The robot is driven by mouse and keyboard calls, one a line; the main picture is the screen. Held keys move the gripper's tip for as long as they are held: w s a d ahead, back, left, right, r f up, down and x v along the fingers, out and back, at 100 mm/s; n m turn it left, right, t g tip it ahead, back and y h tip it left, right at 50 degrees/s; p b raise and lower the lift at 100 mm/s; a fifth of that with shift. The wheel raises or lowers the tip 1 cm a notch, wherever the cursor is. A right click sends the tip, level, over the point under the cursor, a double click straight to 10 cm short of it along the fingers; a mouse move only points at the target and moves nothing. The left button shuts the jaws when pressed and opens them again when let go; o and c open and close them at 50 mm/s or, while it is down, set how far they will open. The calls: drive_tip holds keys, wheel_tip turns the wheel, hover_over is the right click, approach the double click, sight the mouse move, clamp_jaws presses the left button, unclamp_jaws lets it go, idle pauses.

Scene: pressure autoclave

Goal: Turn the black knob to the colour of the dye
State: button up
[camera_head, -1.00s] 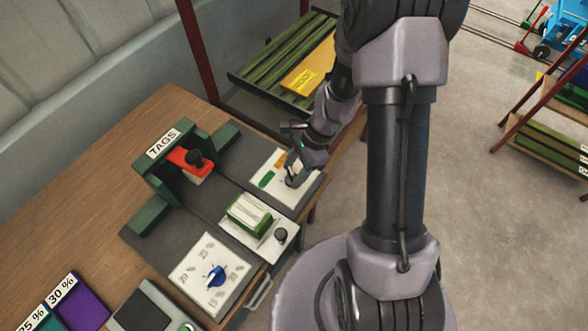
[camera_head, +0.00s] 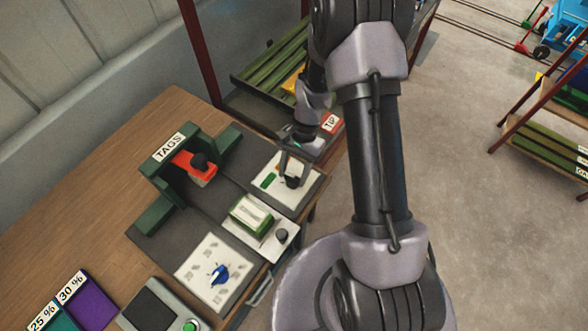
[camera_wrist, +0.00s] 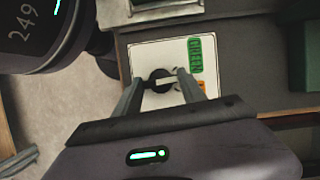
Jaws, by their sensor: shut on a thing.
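The black knob (camera_head: 292,182) sits on a white plate (camera_head: 300,199) at the right end of the bench. In the wrist view the knob (camera_wrist: 159,76) is between the two fingers of my gripper (camera_wrist: 162,84), with a pale bar across its top. My gripper (camera_head: 291,170) is shut on it from above. A green patch lettered GREEN (camera_wrist: 202,54) lies beside the knob on the plate, with an orange patch (camera_wrist: 202,85) partly hidden by a finger. I cannot tell which thing is the dye.
A white plate with a blue dial (camera_head: 219,273) and a green-and-white block (camera_head: 250,213) with a small dark knob (camera_head: 281,235) stand nearer. Behind is a green TAGS frame (camera_head: 154,165) holding a red piece (camera_head: 204,177). Purple (camera_head: 91,304) and teal (camera_head: 64,326) trays lie at lower left.

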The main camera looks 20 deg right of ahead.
drive_tip(key=n+h, duration=0.1)
drive_tip(key=n, duration=0.2)
drive_tip(key=n+g+p, duration=0.1)
drive_tip(key=n, duration=0.1)
drive_tip(key=shift+w+a+n+h, duration=0.1)
drive_tip(key=shift+n+h, duration=0.3)
idle(0.4)
drive_tip(key=o, duration=1.4)
drive_tip(key=shift+c, duration=0.2)
drive_tip(key=p+v, duration=0.4)
drive_tip(key=v, duration=1.3)
drive_tip(key=shift+w+a+r, duration=0.15)
drive_tip(key=shift+w+r, duration=0.05)
drive_tip(key=shift+w, duration=0.05)
